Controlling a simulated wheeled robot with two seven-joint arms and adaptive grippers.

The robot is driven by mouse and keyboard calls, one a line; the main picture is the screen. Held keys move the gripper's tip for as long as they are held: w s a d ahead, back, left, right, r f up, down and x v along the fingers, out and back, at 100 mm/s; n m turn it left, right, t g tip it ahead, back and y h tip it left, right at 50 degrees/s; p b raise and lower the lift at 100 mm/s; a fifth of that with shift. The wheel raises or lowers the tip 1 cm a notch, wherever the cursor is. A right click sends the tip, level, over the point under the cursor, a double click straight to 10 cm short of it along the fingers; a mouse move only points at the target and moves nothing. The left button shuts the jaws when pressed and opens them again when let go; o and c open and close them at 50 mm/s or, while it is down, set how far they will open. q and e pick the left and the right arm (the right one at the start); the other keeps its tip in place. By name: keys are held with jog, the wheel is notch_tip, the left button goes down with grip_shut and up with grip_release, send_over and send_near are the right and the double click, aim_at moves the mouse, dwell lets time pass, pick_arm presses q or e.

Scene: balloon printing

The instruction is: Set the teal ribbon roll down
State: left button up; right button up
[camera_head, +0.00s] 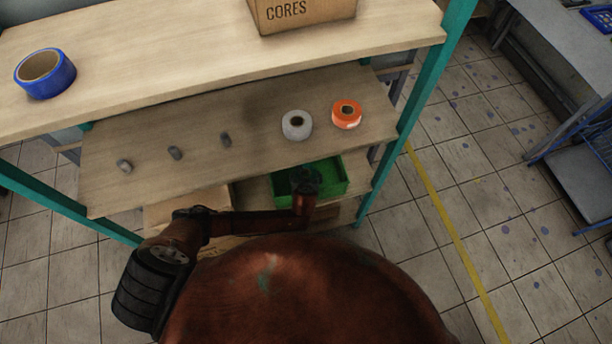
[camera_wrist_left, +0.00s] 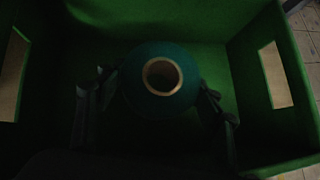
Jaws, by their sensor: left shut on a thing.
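The teal ribbon roll (camera_wrist_left: 145,98) shows in the left wrist view, its pale core ring facing the camera. My left gripper (camera_wrist_left: 155,108) is shut on it, one finger on each side. The roll is in front of the green crate's inside; I cannot tell if it touches the crate floor. In the head view my left gripper (camera_head: 305,180) is over the green crate (camera_head: 342,190) on the lower shelf and hides the roll. The crate has cut-out handles in its end walls. My right gripper is not in view.
The middle shelf (camera_head: 215,105) above holds a white roll (camera_head: 297,125), an orange roll (camera_head: 347,114) and small grey pegs (camera_head: 175,153). The top shelf (camera_head: 200,50) carries a blue roll (camera_head: 62,82) and a cardboard box (camera_head: 300,12). A teal post (camera_head: 425,95) stands at right.

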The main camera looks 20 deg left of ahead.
pick_arm(q)
jog(key=shift+f, duration=0.6)
jog(key=o, duration=1.2)
jog(key=shift+s+d+f, duration=0.1)
jog(key=shift+s, duration=0.1)
jog(key=shift+w+r+p+v, duration=0.15)
jog(key=shift+p+v, duration=0.25)
jog(key=shift+v, duration=1)
jog(key=shift+w+r+p+v, duration=0.15)
jog(key=shift+p+v, duration=0.2)
jog(key=shift+v, duration=1)
jog(key=shift+w+r+p+v, duration=0.15)
jog(key=shift+p+v, duration=0.25)
jog(key=shift+v, duration=1)
